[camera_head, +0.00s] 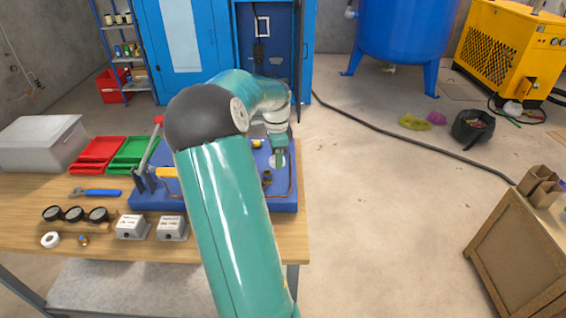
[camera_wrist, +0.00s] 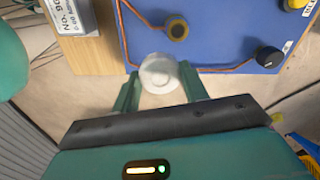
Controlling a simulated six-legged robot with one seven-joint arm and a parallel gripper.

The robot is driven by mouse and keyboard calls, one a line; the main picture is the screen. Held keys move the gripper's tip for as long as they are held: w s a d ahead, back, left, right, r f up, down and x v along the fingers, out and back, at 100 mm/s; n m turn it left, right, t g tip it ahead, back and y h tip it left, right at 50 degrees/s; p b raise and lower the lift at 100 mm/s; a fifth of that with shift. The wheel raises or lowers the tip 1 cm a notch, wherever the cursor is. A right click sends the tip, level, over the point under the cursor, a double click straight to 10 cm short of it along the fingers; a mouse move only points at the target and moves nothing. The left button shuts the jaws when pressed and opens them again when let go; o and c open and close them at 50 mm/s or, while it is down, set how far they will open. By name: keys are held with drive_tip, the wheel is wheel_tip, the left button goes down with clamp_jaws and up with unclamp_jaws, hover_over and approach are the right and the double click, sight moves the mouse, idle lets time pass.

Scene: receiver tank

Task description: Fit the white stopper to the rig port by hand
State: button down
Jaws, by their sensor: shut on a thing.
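The white stopper (camera_wrist: 160,75) is round and sits between the two fingers of my gripper (camera_wrist: 159,80) in the wrist view. The fingers are shut on it. In the head view my gripper (camera_head: 278,158) is over the right part of the blue rig board (camera_head: 150,200), and the stopper is a small pale patch there. In the wrist view the board (camera_wrist: 215,40) lies beyond the stopper. A brass-ringed fitting with a dark centre (camera_wrist: 177,28) is just above the stopper in the picture, and a black fitting (camera_wrist: 268,57) is farther right. I cannot tell which is the port.
The wooden bench (camera_head: 60,195) carries red (camera_head: 98,152) and green (camera_head: 135,150) trays, black round gauges (camera_head: 73,214), grey boxes (camera_head: 132,227) and a blue-handled tool (camera_head: 98,192). A thin pipe (camera_wrist: 285,48) runs along the board. My arm hides the board's middle.

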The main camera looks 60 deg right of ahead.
drive_tip(key=m, duration=0.1)
drive_tip(key=w+m, duration=0.1)
drive_tip(key=m, duration=0.1)
drive_tip(key=w+r+m, duration=0.1)
drive_tip(key=shift+w+d, duration=0.1)
drive_tip(key=shift+d, duration=0.15)
drive_tip(key=shift+w+d+f+m, duration=0.1)
drive_tip(key=shift+w+f+m, duration=0.25)
drive_tip(key=shift+f+m, duration=0.4)
drive_tip(key=shift+w+f+m, duration=0.35)
drive_tip(key=shift+f+m, duration=0.35)
drive_tip(key=shift+m, duration=0.1)
drive_tip(key=shift+w+d+f+m, duration=0.1)
drive_tip(key=shift+w+f+m, duration=0.25)
drive_tip(key=shift+f+m, duration=0.4)
